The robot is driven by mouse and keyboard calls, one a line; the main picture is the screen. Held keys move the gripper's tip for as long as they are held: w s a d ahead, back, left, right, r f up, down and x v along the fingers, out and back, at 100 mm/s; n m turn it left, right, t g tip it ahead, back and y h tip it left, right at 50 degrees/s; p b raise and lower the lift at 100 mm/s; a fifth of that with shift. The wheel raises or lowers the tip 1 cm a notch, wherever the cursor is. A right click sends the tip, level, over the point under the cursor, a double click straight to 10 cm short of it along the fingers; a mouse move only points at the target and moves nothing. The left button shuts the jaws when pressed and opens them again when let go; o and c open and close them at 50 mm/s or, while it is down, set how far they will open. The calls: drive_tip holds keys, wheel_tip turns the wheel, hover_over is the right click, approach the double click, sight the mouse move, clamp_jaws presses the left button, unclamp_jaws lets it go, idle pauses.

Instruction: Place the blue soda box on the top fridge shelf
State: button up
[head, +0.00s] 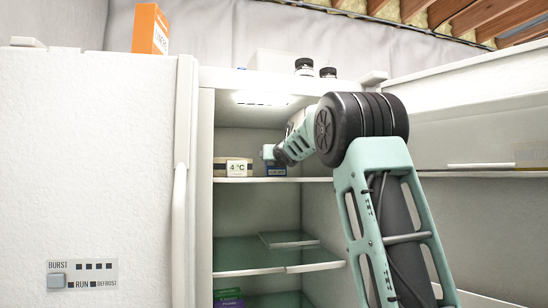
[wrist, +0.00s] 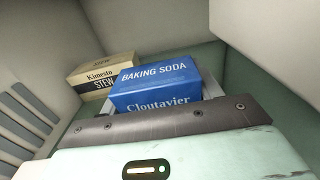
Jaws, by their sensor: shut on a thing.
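The blue soda box (wrist: 155,82), labelled "BAKING SODA", is right in front of my gripper in the wrist view. In the head view the blue box (head: 276,170) shows at the top fridge shelf (head: 290,180), partly hidden by my arm. My gripper (head: 270,153) reaches into the top compartment and is shut on the blue box. Its fingers are mostly hidden in the wrist view. I cannot tell whether the box's base touches the shelf.
A tan stew box (wrist: 103,74) stands on the shelf left of the blue box. The open fridge door (head: 470,140) is at the right, and a closed white door (head: 90,150) at the left. Lower shelves (head: 250,257) are mostly clear; green and purple boxes (head: 228,298) sit below.

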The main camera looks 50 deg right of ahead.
drive_tip(key=shift+f, duration=0.15)
drive_tip(key=o, duration=1.2)
drive_tip(key=shift+r, duration=0.3)
drive_tip(key=b+v, duration=0.4)
drive_tip(key=v, duration=0.8)
drive_tip(key=shift+f+b, duration=0.15)
drive_tip(key=shift+b, duration=0.15)
